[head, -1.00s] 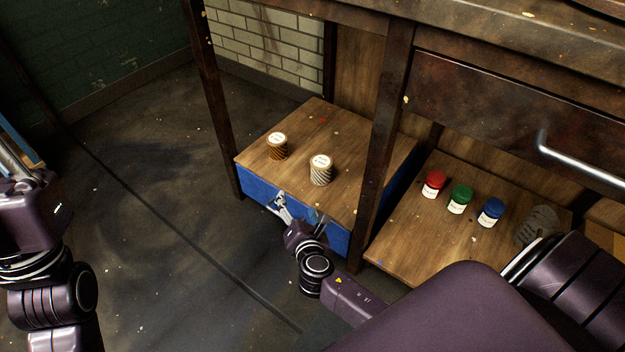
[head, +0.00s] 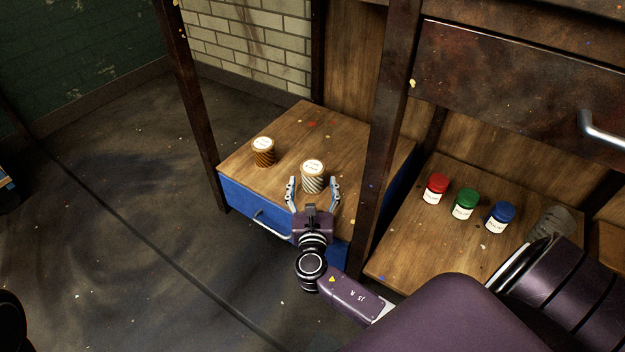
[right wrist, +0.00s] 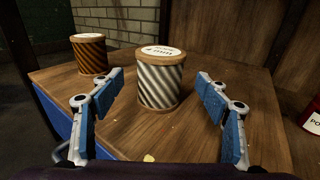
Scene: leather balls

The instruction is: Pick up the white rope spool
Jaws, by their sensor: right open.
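The white rope spool (head: 313,178) stands upright on the wooden shelf top at the left of the workbench. It has pale striped sides and a white label on top. My right gripper (head: 314,190) is open at the near side of the spool, one finger to each side. In the right wrist view the white rope spool (right wrist: 160,82) stands ahead between the two blue-padded fingers (right wrist: 158,112), which do not touch it. My left gripper is not in view.
A brown rope spool (head: 263,152) stands to the left on the same shelf top (head: 290,125). A dark post (head: 385,130) rises to the right. Beyond it, red (head: 436,188), green (head: 465,204) and blue (head: 500,218) jars stand on another shelf.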

